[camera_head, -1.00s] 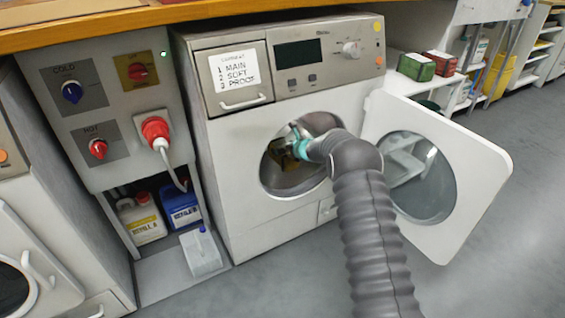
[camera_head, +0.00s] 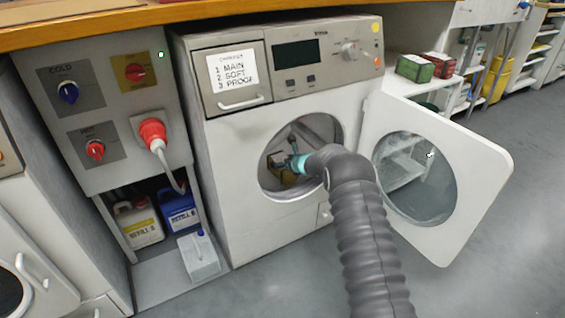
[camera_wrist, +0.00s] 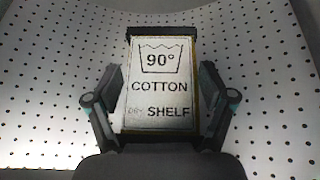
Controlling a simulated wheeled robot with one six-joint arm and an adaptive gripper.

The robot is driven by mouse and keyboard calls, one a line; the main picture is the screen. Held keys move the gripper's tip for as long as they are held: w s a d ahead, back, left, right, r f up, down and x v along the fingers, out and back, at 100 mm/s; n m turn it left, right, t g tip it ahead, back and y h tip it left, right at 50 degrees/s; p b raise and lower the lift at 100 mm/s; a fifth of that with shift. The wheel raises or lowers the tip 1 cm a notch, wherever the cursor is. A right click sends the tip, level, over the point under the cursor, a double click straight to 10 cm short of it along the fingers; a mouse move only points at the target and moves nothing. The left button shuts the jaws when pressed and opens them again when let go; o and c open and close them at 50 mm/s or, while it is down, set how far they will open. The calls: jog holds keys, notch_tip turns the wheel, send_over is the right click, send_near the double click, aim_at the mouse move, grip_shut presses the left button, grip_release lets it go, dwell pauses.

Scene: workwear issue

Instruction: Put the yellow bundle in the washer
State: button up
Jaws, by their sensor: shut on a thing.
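The washer (camera_head: 235,140) is a white front-loader, and its round door (camera_head: 470,190) stands open to the right. My gripper (camera_head: 285,165) reaches through the round opening into the drum. In the wrist view my gripper (camera_wrist: 160,105) is shut on the bundle, one finger at each side. The bundle (camera_wrist: 160,85) shows a white label reading "90° COTTON" and "SHELF", with a thin yellow edge. In the head view a small yellow part of the bundle (camera_head: 287,178) shows inside the opening; my arm hides some of it. The perforated drum wall (camera_wrist: 50,80) surrounds it.
A control panel with knobs and a red plug (camera_head: 153,132) is left of the washer. Refill jugs (camera_head: 140,222) stand below it. Another front-loader (camera_head: 20,270) is at far left. Boxes (camera_head: 415,67) sit on a shelf at right. The floor right of the door is clear.

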jog(key=shift+f, duration=0.2)
jog(key=o, duration=1.2)
jog(key=shift+o, duration=0.2)
jog(key=shift+r+p, duration=0.6)
jog(key=shift+r, duration=0.05)
jog(key=v, duration=1.1)
jog(key=shift+s+d, duration=0.25)
jog(key=shift+s, duration=0.1)
